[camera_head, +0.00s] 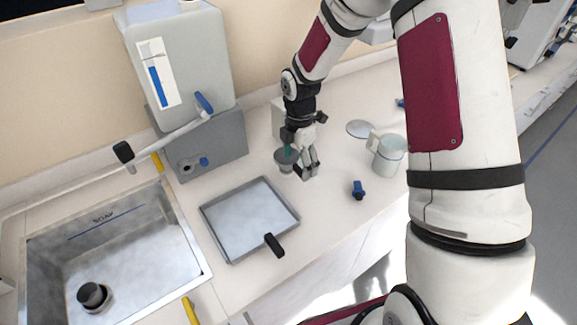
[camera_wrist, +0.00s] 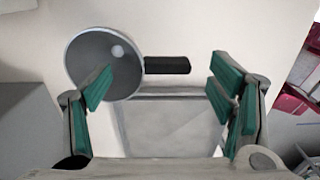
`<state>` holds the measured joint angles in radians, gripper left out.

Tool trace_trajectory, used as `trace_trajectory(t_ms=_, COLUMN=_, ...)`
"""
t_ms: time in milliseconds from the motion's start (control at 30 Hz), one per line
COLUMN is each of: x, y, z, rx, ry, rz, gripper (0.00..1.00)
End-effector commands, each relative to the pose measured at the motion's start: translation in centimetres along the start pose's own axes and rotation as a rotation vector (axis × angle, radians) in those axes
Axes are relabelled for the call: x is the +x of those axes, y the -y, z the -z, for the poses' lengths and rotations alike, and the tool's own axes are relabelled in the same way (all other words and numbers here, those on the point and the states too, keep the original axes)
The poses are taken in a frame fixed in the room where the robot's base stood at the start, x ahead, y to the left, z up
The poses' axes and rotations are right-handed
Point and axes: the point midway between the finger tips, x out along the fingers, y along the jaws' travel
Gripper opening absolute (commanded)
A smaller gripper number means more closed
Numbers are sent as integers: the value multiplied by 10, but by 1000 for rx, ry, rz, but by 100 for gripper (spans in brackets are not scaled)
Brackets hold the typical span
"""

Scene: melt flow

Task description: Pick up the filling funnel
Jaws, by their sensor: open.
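The filling funnel seems to be the small grey round-topped vessel (camera_head: 286,159) on the counter, just left of my gripper (camera_head: 306,165) in the head view. In the wrist view, a round grey dish-like top with a pale spot, probably the funnel (camera_wrist: 88,50), lies at upper left. A short black bar (camera_wrist: 167,65) adjoins its right side. The left finger overlaps the dish's lower edge in the picture. Whether it touches cannot be told.
A shallow metal tray (camera_head: 206,221) with a black piece at its front edge lies left of my gripper. A sink (camera_head: 201,262) is farther left, below a large canister (camera_head: 205,60). A mug (camera_head: 391,155), a round disc (camera_head: 360,129) and a small blue-black item (camera_head: 358,190) stand right.

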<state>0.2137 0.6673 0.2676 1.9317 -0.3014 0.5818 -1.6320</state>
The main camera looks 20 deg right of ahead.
Motion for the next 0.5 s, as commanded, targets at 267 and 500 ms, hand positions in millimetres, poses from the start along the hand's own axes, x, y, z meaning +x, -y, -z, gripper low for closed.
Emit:
trace_trajectory(t_ms=267, x=25, y=-1, z=0, rx=-1, ry=1, rz=-1, gripper=76)
trace_trajectory(t_ms=500, x=26, y=-1, z=0, rx=0, ry=1, rz=-1, gripper=70)
